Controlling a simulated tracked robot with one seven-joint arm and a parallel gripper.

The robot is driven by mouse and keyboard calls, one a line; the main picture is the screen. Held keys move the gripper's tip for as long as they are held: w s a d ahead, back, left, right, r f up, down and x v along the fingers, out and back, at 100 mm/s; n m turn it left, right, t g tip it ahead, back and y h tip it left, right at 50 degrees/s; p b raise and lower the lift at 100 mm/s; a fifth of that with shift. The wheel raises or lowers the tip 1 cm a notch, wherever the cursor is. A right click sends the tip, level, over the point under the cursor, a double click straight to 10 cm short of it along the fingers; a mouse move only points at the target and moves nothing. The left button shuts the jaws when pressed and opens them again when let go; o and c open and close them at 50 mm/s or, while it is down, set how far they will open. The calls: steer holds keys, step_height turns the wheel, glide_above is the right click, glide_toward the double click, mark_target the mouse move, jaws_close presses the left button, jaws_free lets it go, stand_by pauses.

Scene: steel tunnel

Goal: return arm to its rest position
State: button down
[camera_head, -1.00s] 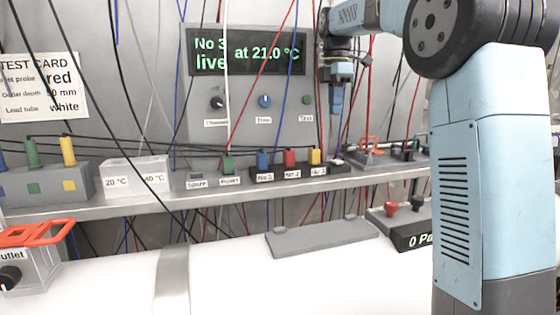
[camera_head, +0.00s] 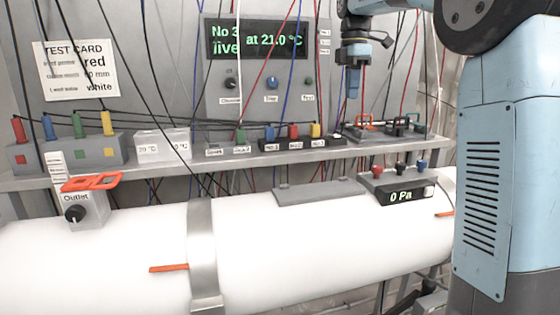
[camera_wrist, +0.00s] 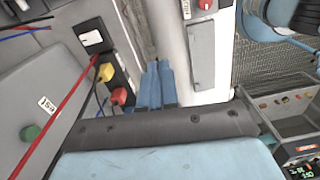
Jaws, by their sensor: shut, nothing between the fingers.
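My gripper (camera_head: 353,84) hangs pointing down at the upper right of the head view, in front of the back wall and above the right part of the shelf. In the wrist view its two blue fingers (camera_wrist: 156,88) lie side by side, closed, with nothing between them. My arm's large blue link stands at the right of the head view. The gripper is apart from the shelf and everything on it.
A shelf (camera_head: 50,183) carries colored plugs, a white box (camera_head: 163,146) and switches. Below lies a white pipe (camera_head: 330,235) with an outlet box (camera_head: 82,212) and a 0 Pa gauge (camera_head: 405,195). A display panel (camera_head: 257,40) is behind. Thin cables hang across the space, some near my gripper.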

steer(key=s+d+f+m+t, duration=0.1)
steer(key=s+f+m+t, duration=0.1)
steer(key=s+m, duration=0.5)
steer(key=s+d+f+m+t, duration=0.1)
steer(key=s+d+f+m, duration=0.15)
steer(key=s, duration=0.75)
steer(key=s+d+f+m+t, duration=0.1)
steer(key=s+f+m+t, duration=0.1)
steer(key=s+f+m, duration=0.9)
steer(key=s+f, duration=0.2)
steer(key=s, duration=0.2)
steer(key=shift+s+f+t, duration=0.35)
steer(key=shift+s+t, duration=0.05)
